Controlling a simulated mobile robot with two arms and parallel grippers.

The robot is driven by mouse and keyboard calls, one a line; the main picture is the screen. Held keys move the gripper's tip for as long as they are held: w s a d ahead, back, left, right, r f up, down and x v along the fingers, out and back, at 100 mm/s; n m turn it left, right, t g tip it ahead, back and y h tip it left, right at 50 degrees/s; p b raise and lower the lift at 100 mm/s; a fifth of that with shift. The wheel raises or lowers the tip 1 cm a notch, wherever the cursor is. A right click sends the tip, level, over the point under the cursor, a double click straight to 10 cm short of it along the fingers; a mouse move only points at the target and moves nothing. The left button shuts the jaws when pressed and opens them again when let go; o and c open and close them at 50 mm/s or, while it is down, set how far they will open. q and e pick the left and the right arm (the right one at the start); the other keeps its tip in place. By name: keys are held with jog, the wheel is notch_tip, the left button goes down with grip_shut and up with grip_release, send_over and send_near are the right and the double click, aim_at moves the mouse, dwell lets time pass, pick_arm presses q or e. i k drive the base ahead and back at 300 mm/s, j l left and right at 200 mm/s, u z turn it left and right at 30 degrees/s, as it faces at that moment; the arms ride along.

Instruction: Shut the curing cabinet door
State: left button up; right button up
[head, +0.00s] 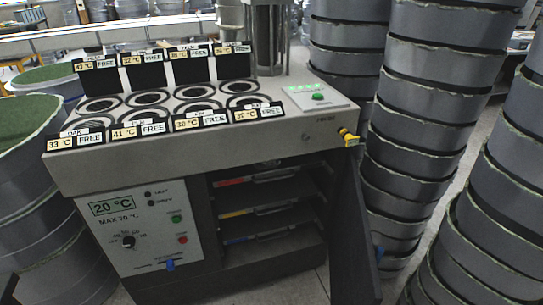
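The curing cabinet (185,165) stands in the middle, a grey bench-like unit with a dark open compartment in its front right. Its dark door (352,240) is open, hinged on the right of the opening and swung out toward me, seen nearly edge-on. Inside, several shelves or trays (262,212) show red, yellow and blue marks. Neither of my grippers can be made out; a small dark shape at the lower left edge is too cut off to identify.
A control panel (138,235) left of the opening reads 20 °C. Tall stacks of grey tubs (430,90) stand close on the right; more tubs (40,210) stand left.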

aim_at(355, 279)
jog(key=i+l+u, duration=0.25)
jog(key=l, duration=0.45)
jog(key=l+u, duration=0.3)
jog(key=l, duration=0.4)
jog(key=k+j+z, duration=0.25)
jog(key=k+j, duration=0.25)
jog(key=j, duration=0.25)
jog(key=k+j+z, duration=0.25)
jog(key=k+j, duration=0.35)
jog(key=j, duration=0.1)
